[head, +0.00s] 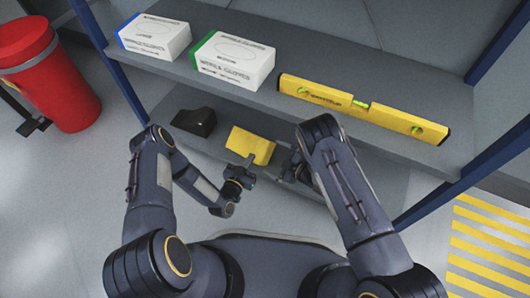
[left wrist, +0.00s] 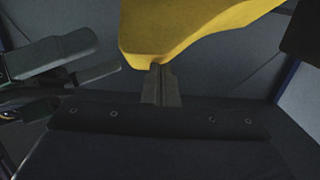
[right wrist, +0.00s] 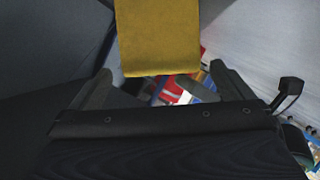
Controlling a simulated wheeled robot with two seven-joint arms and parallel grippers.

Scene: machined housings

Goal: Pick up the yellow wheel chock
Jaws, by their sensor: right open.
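The yellow wheel chock (head: 250,144) lies on the lower shelf, beside a black chock (head: 194,122). It also shows at the top of the left wrist view (left wrist: 185,28) and the right wrist view (right wrist: 158,38). My left gripper (head: 248,163) is at the chock's near side. Its fingers (left wrist: 160,72) are together with nothing seen between them, tips at the chock's lower edge; I cannot tell if they touch. My right gripper (head: 284,170) is to the right of the chock. Its fingers (right wrist: 160,70) are apart and empty, with the chock beyond them.
The upper shelf (head: 330,62) overhangs behind the chocks. It holds two white glove boxes (head: 155,36) (head: 233,60) and a yellow spirit level (head: 362,107). Blue posts (head: 107,55) frame the shelves. A red bin (head: 50,75) stands at the left. My two grippers are close together.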

